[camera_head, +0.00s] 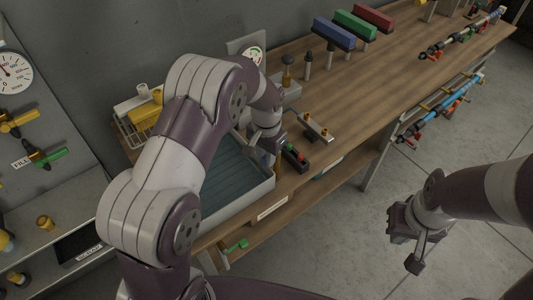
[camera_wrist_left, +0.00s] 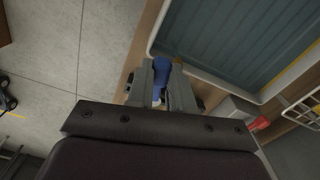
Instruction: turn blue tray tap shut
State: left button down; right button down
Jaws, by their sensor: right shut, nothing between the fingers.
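The blue tap handle (camera_wrist_left: 161,70) shows in the left wrist view, beside the tray's edge, with a bit of brass (camera_wrist_left: 178,61) next to it. My left gripper (camera_wrist_left: 162,82) has its two fingers on either side of the blue handle, and the handle fills the narrow gap between them. The tray (camera_head: 238,204) is pale-rimmed with a ribbed blue-grey floor. My right gripper (camera_head: 413,264) is shut and empty over the floor.
A green-handled tap (camera_head: 237,245) is below the tray's front. A wire basket (camera_head: 132,133) is behind the tray. Open floor is at the right.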

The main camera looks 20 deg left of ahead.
pick_arm(q)
jog(key=m, duration=0.1)
jog(key=a+m, duration=0.1)
jog(key=m, duration=0.1)
jog(key=shift+w, duration=0.4)
jog(key=c, duration=1)
grip_release()
jog(key=shift+r, duration=0.15)
notch_tip(320, 180, up, 12)
jog(key=p, duration=0.3)
jog(key=shift+r, duration=0.25)
